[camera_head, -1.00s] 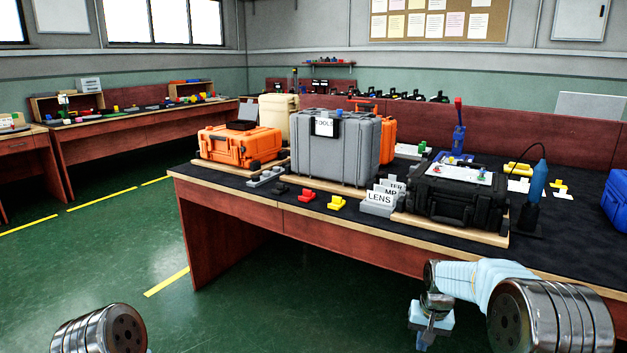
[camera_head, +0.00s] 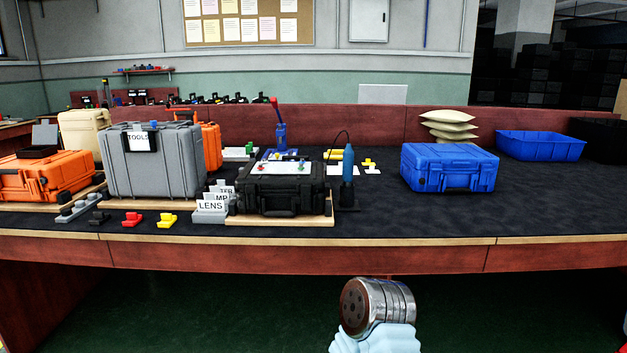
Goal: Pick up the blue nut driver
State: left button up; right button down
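I cannot make out a blue nut driver for certain. A blue-handled upright tool (camera_head: 348,162) with a black cord stands in a dark holder (camera_head: 347,195) right of the black case; it looks more like a soldering iron. A blue device with a red lever (camera_head: 280,132) stands behind the black case. A small blue item, too small to tell, is on top of the grey case. Neither gripper is in view; only a metal joint of my arm shows at the bottom centre.
The workbench (camera_head: 400,222) holds an orange case (camera_head: 62,183), a grey case (camera_head: 165,170), a black case (camera_head: 285,195), a blue case (camera_head: 450,172) and a blue bin (camera_head: 540,146). Label cards (camera_head: 210,206) and small red (camera_head: 132,219) and yellow (camera_head: 167,219) pieces lie near the front. The right front is clear.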

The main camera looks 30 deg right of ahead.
aim_at(347, 154)
jog(key=z, duration=1.1)
jog(key=i+j+u, duration=0.2)
jog(key=i+j, duration=0.7)
